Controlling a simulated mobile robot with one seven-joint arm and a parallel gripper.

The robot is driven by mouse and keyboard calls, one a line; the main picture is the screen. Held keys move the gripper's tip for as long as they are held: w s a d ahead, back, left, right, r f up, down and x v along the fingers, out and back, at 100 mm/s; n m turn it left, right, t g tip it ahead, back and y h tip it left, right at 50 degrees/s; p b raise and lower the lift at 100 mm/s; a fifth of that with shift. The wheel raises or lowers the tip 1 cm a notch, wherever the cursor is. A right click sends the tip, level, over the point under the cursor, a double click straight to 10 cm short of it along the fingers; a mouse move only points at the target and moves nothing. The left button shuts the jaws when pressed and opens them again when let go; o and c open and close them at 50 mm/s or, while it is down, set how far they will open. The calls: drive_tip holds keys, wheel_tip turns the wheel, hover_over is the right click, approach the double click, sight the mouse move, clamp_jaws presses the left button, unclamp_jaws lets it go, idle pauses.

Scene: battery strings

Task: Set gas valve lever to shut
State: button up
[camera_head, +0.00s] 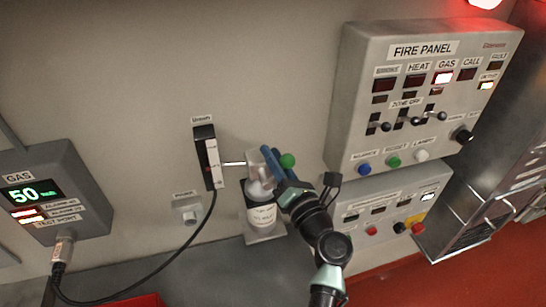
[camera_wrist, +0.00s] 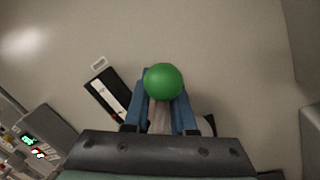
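The gas valve lever shows by its green ball knob (camera_head: 288,160), above a white gas bottle (camera_head: 262,212) on the wall. In the wrist view the knob (camera_wrist: 163,82) covers the tips of my gripper's two blue fingers (camera_wrist: 160,100). The fingers stand apart, one on each side of a pale part below the knob. My gripper (camera_head: 277,168) also shows at the knob in the head view. I cannot tell whether the fingers press on the lever or only stand around it. The lever's stem and pivot are mostly hidden.
The gas detector (camera_head: 45,195) at far left reads 50. The fire panel (camera_head: 420,95) is at upper right, with another control panel (camera_head: 385,217) under it.

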drive_tip(key=shift+o, duration=0.8)
drive_tip(key=shift+w+d+r, duration=0.1)
drive_tip(key=shift+d+r, duration=0.25)
drive_tip(key=shift+r, duration=0.1)
drive_tip(key=shift+f, duration=0.15)
drive_tip(key=shift+a+f, duration=0.1)
drive_tip(key=shift+f, duration=0.05)
drive_tip(key=b+v, duration=0.3)
drive_tip(key=v, duration=1)
